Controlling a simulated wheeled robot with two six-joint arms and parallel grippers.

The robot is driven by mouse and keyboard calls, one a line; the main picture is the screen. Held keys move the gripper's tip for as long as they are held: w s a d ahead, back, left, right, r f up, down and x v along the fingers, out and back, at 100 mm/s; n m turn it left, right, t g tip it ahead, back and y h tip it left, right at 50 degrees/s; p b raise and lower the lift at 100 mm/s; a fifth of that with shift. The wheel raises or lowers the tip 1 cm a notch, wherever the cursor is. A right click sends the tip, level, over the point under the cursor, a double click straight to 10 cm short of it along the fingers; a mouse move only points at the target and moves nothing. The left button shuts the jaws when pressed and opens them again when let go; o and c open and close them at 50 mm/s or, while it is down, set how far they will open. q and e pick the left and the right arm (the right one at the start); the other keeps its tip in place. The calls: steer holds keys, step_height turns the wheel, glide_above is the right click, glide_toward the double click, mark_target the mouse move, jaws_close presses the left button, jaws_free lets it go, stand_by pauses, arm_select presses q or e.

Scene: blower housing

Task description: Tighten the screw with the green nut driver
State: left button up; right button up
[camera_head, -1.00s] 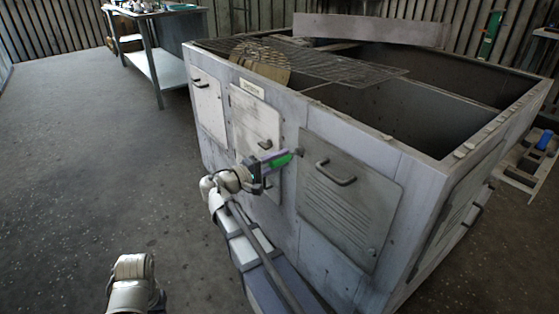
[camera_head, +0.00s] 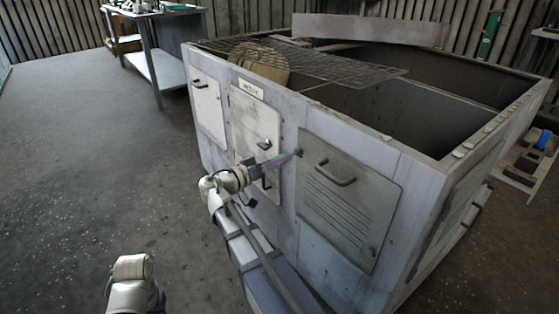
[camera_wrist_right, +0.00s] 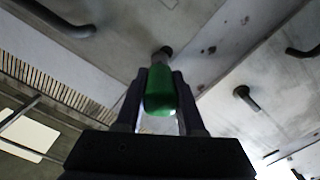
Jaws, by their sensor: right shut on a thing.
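The green nut driver (camera_wrist_right: 160,92) is held between the fingers of my right gripper (camera_head: 273,166) and points away toward the front wall of the housing (camera_head: 290,185). In the head view only a thin, blurred part of it shows between the jaws. A small dark round head, seemingly the screw (camera_head: 299,152), sits on the wall at the driver's far end. It also shows in the right wrist view (camera_wrist_right: 165,50), just beyond the green handle. Whether the driver is fully seated on it cannot be told. My left gripper is out of view.
A hatch with a handle (camera_head: 335,173) lies right of the screw, and another hatch (camera_head: 256,130) lies left of it, close to my gripper. A wire grate (camera_head: 350,70) covers part of the housing top. A workbench (camera_head: 155,60) stands back left. The left floor is clear.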

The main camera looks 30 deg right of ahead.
jaws_close()
steer(key=shift+a, duration=0.2)
steer(key=shift+s+a, duration=0.15)
steer(key=shift+a, duration=1.15)
steer(key=a, duration=1)
steer(key=shift+s, duration=0.4)
steer(key=shift+r, duration=0.1)
stand_by(0.8)
